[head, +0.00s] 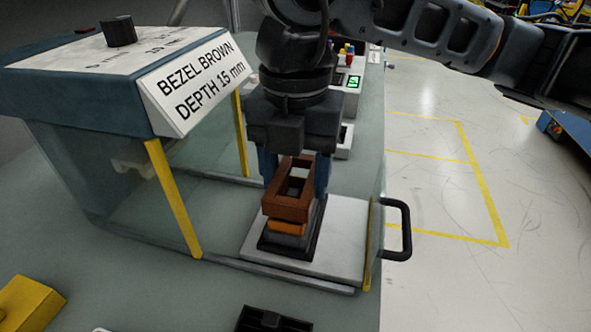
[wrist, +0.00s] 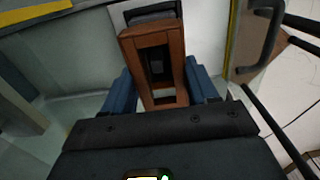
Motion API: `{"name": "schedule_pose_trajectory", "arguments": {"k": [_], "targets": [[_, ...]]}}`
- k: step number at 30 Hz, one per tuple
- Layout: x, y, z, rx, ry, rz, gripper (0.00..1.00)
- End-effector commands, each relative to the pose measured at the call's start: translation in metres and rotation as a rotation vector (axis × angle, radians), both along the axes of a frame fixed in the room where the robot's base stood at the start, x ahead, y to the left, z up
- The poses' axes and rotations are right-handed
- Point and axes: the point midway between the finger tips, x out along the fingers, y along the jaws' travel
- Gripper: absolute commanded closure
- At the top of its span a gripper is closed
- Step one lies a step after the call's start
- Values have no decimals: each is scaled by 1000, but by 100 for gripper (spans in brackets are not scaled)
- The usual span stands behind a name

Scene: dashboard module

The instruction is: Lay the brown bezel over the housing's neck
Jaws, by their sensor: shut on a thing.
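The brown bezel (head: 284,208), a rectangular frame with an open middle, is between the blue fingers of my gripper (head: 296,184). The fingers are shut on its long sides, as the wrist view also shows for the bezel (wrist: 176,66) and gripper (wrist: 161,88). In the head view the bezel is over the dark housing (head: 283,243), which has an orange band (head: 287,228) just under the bezel's near end. I cannot tell whether bezel and housing touch. The bezel hides most of the neck; dark parts show through its opening.
A yellow block (head: 28,303) and a black part (head: 268,319) lie in front.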

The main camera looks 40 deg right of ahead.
Motion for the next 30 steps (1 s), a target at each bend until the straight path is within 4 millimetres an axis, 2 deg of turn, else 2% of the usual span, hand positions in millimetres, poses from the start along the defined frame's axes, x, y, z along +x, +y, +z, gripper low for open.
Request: {"name": "schedule_pose_trajectory", "arguments": {"k": [22, 23, 30], "targets": [[0, 0, -17, 0, 0, 0, 71], [0, 0, -16, 0, 0, 0, 40], [0, 0, -15, 0, 0, 0, 17]]}}
